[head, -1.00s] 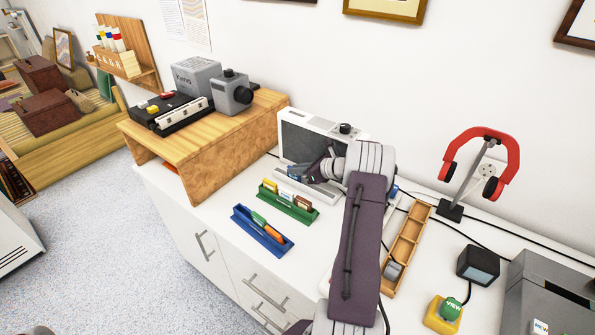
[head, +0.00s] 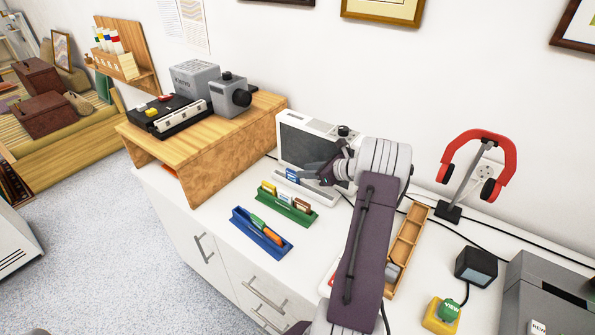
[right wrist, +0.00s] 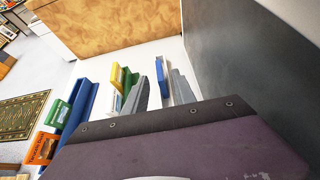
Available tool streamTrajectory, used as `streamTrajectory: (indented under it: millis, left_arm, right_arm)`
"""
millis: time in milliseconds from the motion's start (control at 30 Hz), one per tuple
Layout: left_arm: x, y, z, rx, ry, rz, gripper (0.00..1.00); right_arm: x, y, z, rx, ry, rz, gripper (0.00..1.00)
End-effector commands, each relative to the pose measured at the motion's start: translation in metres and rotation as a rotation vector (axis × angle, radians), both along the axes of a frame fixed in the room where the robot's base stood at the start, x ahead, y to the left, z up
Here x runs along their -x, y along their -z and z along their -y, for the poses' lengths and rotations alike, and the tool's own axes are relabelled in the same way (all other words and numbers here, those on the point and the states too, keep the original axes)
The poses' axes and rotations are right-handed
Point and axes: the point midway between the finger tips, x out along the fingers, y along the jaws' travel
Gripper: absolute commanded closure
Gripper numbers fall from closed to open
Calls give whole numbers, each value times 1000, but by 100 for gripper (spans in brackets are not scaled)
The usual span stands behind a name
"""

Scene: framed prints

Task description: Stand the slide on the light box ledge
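The light box (head: 306,143) is a white case with a dark, unlit-looking panel, standing against the wall; its panel also shows in the right wrist view (right wrist: 245,55). A low white ledge (head: 304,191) runs along its front. A blue slide with a pale edge (head: 292,174) stands upright on the ledge near its left end; it also shows in the right wrist view (right wrist: 162,76). My right gripper (head: 313,174) is open just right of the slide, with its fingers (right wrist: 159,86) apart and the slide beyond their tips. My left gripper is out of view.
A green rack (head: 300,214) with several slides and a blue rack (head: 245,220) stand in front of the ledge. A wooden tray (head: 411,232), red headphones (head: 485,138) and a green button on a yellow base (head: 447,309) are at right. A wooden stand (head: 230,150) is at left.

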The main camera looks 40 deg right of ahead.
Motion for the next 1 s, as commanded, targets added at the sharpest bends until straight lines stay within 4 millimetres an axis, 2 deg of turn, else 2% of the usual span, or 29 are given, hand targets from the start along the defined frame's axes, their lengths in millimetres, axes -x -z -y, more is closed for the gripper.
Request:
streamTrajectory:
  millis: [100,300,900,967,1000]
  left_arm:
    - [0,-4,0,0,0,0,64]
    - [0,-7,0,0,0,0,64]
    - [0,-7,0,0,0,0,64]
    - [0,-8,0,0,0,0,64]
    - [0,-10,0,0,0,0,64]
  right_arm:
    - [26,-16,9,2,4,1,68]
    - [52,-30,15,0,0,0,68]
    - [57,-32,16,0,-2,-1,68]
    - [56,-32,13,6,-11,-5,68]
    - [54,-33,5,19,-37,-15,68]
